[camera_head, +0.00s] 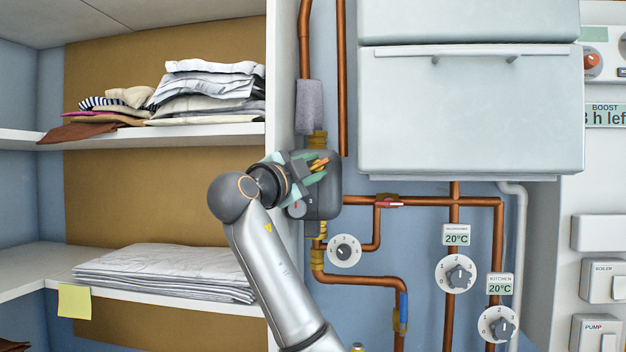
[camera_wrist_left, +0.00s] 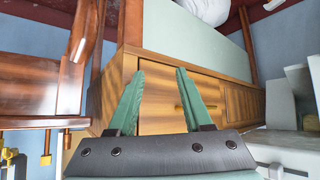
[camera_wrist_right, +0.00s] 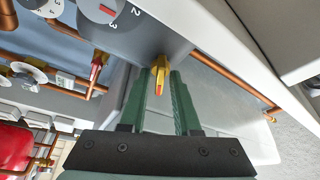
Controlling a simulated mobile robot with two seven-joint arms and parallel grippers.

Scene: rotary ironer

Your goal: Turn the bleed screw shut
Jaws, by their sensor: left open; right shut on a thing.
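The bleed screw (camera_head: 319,162) is a small brass piece with an orange mark on the grey pump body (camera_head: 326,200). In the right wrist view the bleed screw (camera_wrist_right: 160,68) sits between the fingertips. My right gripper (camera_head: 316,168) reaches it from the left and is shut on it; it also shows in the right wrist view (camera_wrist_right: 158,82). The fingers hide part of the screw in the head view. My left gripper (camera_wrist_left: 160,80) is open and empty, away from the pipes, facing wooden furniture; it is outside the head view.
Copper pipes run around the pump, with a red-handled valve (camera_head: 390,204) and a small dial (camera_head: 344,250) close by. A white boiler casing (camera_head: 470,110) hangs at the right. Shelves with folded linen (camera_head: 165,272) stand at the left, their white side panel (camera_head: 284,70) near my right arm.

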